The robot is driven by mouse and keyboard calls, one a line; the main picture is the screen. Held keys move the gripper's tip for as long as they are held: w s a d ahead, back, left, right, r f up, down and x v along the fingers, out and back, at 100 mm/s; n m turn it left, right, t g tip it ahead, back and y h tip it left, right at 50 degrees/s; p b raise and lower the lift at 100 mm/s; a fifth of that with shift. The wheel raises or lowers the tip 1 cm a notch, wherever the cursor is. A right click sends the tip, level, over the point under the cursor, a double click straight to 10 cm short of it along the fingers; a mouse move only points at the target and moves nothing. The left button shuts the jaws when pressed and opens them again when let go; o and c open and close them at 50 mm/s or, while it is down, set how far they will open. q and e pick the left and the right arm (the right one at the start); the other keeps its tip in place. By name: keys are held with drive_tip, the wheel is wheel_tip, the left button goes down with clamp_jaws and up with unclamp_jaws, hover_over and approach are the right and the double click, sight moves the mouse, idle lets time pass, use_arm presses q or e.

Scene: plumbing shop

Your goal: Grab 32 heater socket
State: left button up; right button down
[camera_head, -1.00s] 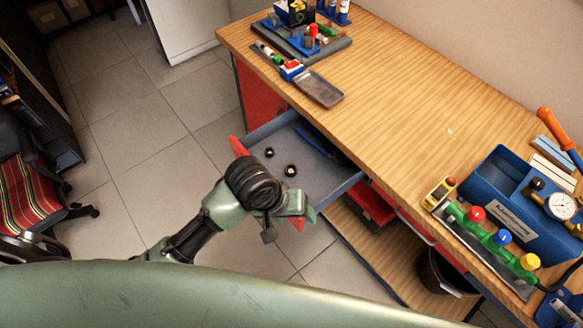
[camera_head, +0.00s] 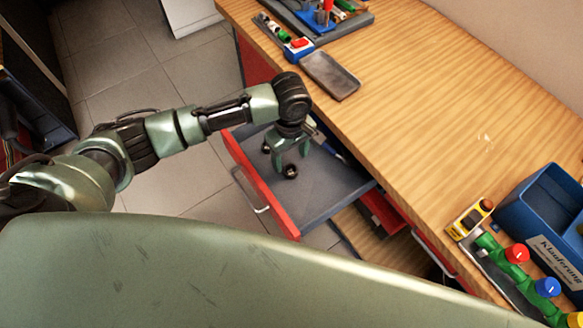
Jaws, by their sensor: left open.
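Two small dark round sockets lie in the open drawer (camera_head: 325,200). One socket (camera_head: 290,171) sits on the drawer floor just below my left gripper. The other socket (camera_head: 266,148) is partly hidden at the gripper's left finger. I cannot read which of them is size 32. My left gripper (camera_head: 289,160) points down into the drawer with its fingers apart. It is over the sockets, and I cannot tell whether it touches either one. My right gripper is not in view.
The drawer has a red front (camera_head: 262,187) with a metal handle. The wooden worktop (camera_head: 430,110) overhangs its right side. On it are a grey tray (camera_head: 331,76), a blue box (camera_head: 550,215) and a valve manifold (camera_head: 508,262). Tiled floor lies left of the drawer.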

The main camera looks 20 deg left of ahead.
sight(290, 169)
use_arm(q)
drive_tip(key=shift+s+f, duration=0.1)
drive_tip(key=shift+f, duration=0.45)
wheel_tip(290, 169, down, 3)
drive_tip(key=shift+r+p, duration=0.1)
drive_tip(key=shift+p, duration=0.25)
drive_tip(key=shift+f, duration=0.85)
drive_tip(key=shift+c, duration=0.3)
drive_tip(key=c, duration=1)
clamp_jaws()
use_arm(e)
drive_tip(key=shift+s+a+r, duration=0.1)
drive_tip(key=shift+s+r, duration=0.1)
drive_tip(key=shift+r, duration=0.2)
